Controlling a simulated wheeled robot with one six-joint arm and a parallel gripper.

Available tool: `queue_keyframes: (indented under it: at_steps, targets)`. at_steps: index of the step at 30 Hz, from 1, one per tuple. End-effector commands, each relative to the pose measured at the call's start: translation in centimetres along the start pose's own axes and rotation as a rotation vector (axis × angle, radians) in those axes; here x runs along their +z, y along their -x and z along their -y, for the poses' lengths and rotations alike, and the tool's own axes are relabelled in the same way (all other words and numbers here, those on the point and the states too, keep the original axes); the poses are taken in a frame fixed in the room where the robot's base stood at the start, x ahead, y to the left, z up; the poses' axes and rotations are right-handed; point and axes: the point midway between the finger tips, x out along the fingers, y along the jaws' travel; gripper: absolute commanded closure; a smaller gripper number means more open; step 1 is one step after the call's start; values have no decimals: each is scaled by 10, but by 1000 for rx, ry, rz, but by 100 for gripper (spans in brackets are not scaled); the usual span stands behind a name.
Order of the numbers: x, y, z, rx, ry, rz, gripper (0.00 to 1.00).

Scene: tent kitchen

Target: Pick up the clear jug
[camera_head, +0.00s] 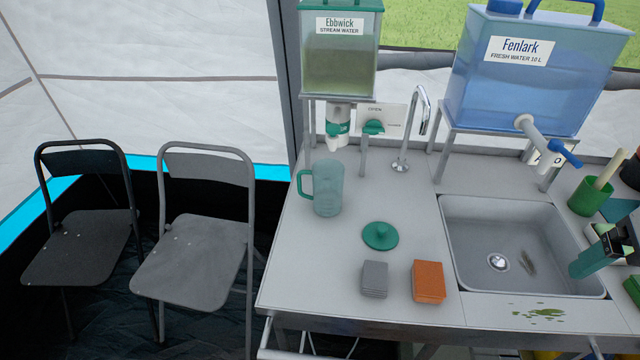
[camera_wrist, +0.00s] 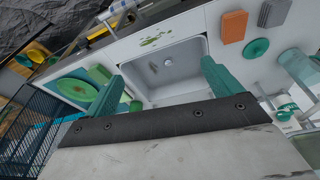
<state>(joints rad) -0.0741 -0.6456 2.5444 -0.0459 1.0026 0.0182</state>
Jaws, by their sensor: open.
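The clear jug (camera_head: 327,190) stands upright on the counter at the left, greenish and see-through, with its teal handle on the left side. In the wrist view it appears at the right edge (camera_wrist: 299,68). My gripper (camera_wrist: 163,80) is open, with two teal fingers apart and nothing between them, over the sink area. In the head view, part of my gripper (camera_head: 594,256) shows at the right edge, over the sink's right side, far right of the jug.
The counter (camera_head: 330,270) holds a round green lid (camera_head: 380,236), a grey block (camera_head: 375,279) and an orange block (camera_head: 428,281) near the jug. The sink (camera_head: 470,240) is right. Water tanks (camera_head: 340,60) (camera_head: 530,80) stand behind; a tap (camera_head: 404,150) rises between them.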

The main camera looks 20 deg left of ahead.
Motion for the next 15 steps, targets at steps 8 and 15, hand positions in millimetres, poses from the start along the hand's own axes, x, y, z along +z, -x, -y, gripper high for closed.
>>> queue_keyframes:
  at_steps: [8, 15]
  targets:
    - [-138, -73, 95, -63, 289, -368, 9]
    - [-187, -120, 242, -297, 534, -684, 9]
